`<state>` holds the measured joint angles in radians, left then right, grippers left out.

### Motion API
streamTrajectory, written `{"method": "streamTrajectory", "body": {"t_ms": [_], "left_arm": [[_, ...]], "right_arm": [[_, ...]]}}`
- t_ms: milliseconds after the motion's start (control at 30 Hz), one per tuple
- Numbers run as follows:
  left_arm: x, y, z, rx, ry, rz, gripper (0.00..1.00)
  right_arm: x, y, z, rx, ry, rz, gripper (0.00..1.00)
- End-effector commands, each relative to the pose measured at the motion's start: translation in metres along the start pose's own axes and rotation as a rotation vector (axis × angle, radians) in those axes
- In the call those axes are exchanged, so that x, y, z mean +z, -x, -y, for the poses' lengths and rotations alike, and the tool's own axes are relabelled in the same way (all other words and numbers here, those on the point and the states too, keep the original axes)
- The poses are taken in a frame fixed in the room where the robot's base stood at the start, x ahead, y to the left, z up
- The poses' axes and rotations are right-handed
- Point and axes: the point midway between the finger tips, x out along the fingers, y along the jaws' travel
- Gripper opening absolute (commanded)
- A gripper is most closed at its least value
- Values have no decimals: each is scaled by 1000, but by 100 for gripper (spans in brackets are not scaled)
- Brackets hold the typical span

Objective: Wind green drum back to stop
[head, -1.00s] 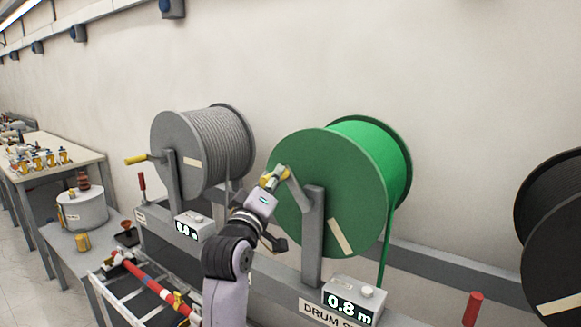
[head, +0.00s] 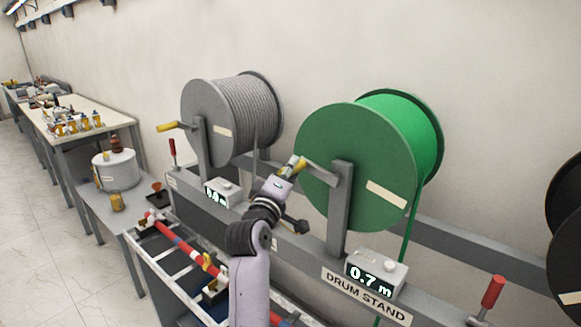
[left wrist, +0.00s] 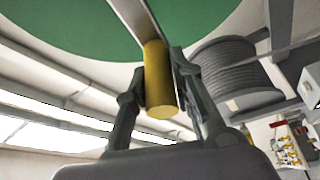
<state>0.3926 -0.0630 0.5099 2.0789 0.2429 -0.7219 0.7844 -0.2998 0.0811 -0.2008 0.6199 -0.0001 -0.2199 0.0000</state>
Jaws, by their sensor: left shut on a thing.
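The green drum (head: 345,165) sits on the drum stand (head: 365,297), with a pale label on its face and a green strand hanging down its right side. Its grey crank arm runs left from the post to a yellow handle (left wrist: 158,80). My left gripper (head: 296,168) is shut on that yellow handle, one finger on each side of it in the left wrist view. The counter box (head: 376,272) below the drum reads 0.7 m. The green drum also fills the top of the left wrist view (left wrist: 80,25). My right gripper is not in view.
A grey drum (head: 215,122) with its own yellow crank stands to the left, its counter (head: 222,192) beneath. A black drum (head: 568,265) is at the right edge. Red-handled levers (head: 492,291) rise from the stand. A rack with a red-and-white pole (head: 185,243) lies left of my arm.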

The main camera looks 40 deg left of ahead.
Motion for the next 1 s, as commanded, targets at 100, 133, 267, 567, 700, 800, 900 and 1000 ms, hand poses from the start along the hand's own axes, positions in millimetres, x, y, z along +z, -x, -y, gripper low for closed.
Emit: {"method": "streamTrajectory", "body": {"t_ms": [100,133,267,567,700,800,900,1000], "left_arm": [[4,0,6,-10,-2,9,0],[4,0,6,-10,-2,9,0],[4,0,6,-10,-2,9,0],[4,0,6,-9,-1,10,26],[3,0,4,-6,-1,7,36],[3,0,3,-4,0,6,42],[2,0,2,-3,0,4,42],[2,0,2,-2,0,3,42]], "right_arm": [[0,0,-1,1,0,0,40],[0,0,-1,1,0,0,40],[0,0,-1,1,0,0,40],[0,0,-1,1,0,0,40],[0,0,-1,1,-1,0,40],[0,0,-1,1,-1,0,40],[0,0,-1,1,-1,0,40],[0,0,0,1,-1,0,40]]}}
